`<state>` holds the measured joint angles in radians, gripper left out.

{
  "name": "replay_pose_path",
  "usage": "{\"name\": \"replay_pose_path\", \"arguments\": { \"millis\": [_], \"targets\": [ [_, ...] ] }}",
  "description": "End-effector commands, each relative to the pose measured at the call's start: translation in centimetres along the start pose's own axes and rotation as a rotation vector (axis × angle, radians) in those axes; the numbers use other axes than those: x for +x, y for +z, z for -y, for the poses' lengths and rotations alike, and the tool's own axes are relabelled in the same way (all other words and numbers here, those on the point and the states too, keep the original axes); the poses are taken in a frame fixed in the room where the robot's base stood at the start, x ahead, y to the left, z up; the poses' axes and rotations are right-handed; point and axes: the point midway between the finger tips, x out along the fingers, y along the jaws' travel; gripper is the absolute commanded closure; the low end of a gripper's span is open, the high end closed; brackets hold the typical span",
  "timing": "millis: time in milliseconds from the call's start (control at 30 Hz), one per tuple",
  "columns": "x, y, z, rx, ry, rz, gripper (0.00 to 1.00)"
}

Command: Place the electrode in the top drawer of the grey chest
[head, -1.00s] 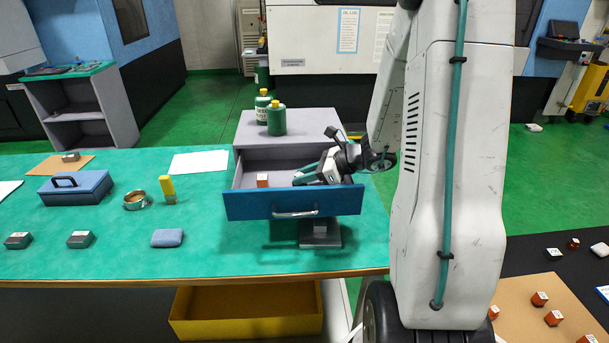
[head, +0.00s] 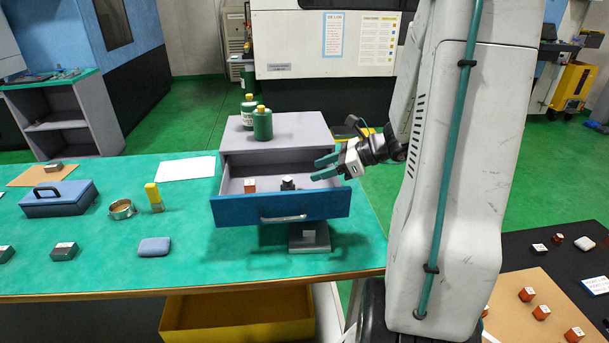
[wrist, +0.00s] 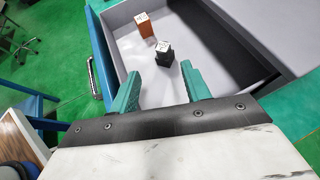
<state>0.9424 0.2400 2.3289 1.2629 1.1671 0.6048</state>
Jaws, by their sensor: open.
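The grey chest (head: 290,128) stands on the green-topped table with its blue-fronted top drawer (head: 235,212) pulled open. A small black electrode block with a pale top (head: 288,184) stands on the drawer floor; it also shows in the wrist view (wrist: 164,54). An orange-brown block (head: 250,185) stands to its left in the drawer, and appears just beyond it in the wrist view (wrist: 144,27). My gripper (head: 315,168) is open and empty, above the right part of the drawer. In the wrist view its fingertips (wrist: 161,73) are apart, short of the black block and not touching it.
Two green bottles (head: 262,124) stand on the chest. A grey block (head: 309,238) sits on the table under the drawer. To the left are a yellow-topped item (head: 154,197), a brass ring (head: 121,209), a blue box (head: 58,198) and a blue-grey pad (head: 154,246).

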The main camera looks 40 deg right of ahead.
Motion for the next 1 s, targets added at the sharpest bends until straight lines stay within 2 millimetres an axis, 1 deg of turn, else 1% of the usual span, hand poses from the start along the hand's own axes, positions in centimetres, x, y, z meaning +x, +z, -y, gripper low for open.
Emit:
{"name": "replay_pose_path", "arguments": {
  "millis": [33, 100, 200, 267, 367, 467, 500, 533, 567, 600, 667, 700, 767, 800, 833, 900, 1000],
  "targets": [
    [-0.9, 0.0, 0.1, -0.001, -0.003, 0.000, 0.53],
    [-1.7, 0.0, 0.1, -0.001, -0.003, 0.000, 0.53],
    [-2.4, 0.1, -0.1, -0.005, 0.002, -0.001, 0.53],
    [-2.4, 0.6, -0.6, -0.031, 0.020, -0.009, 0.53],
    [-1.4, 2.5, -2.9, -0.152, 0.097, -0.044, 0.53],
    [-0.1, 5.4, -7.4, -0.379, 0.240, -0.105, 0.53],
    [0.3, 6.5, -9.6, -0.494, 0.311, -0.133, 0.53],
    [0.6, 7.2, -11.4, -0.585, 0.365, -0.153, 0.53],
    [0.6, 7.9, -13.1, -0.679, 0.420, -0.174, 0.53],
    [0.6, 8.5, -15.3, -0.802, 0.491, -0.199, 0.53],
    [0.3, 9.2, -18.4, -0.985, 0.594, -0.234, 0.53],
    [-0.1, 9.5, -20.3, -1.108, 0.660, -0.257, 0.53],
    [-0.9, 9.7, -22.8, -1.292, 0.756, -0.288, 0.53],
    [-1.6, 9.8, -24.3, -1.415, 0.817, -0.309, 0.53],
    [-2.1, 9.8, -25.2, -1.505, 0.862, -0.324, 0.53],
    [-3.4, 9.7, -27.0, -1.705, 0.954, -0.357, 0.53],
    [-5.1, 9.4, -28.5, -1.947, 1.057, -0.401, 0.53]
  ]
}}
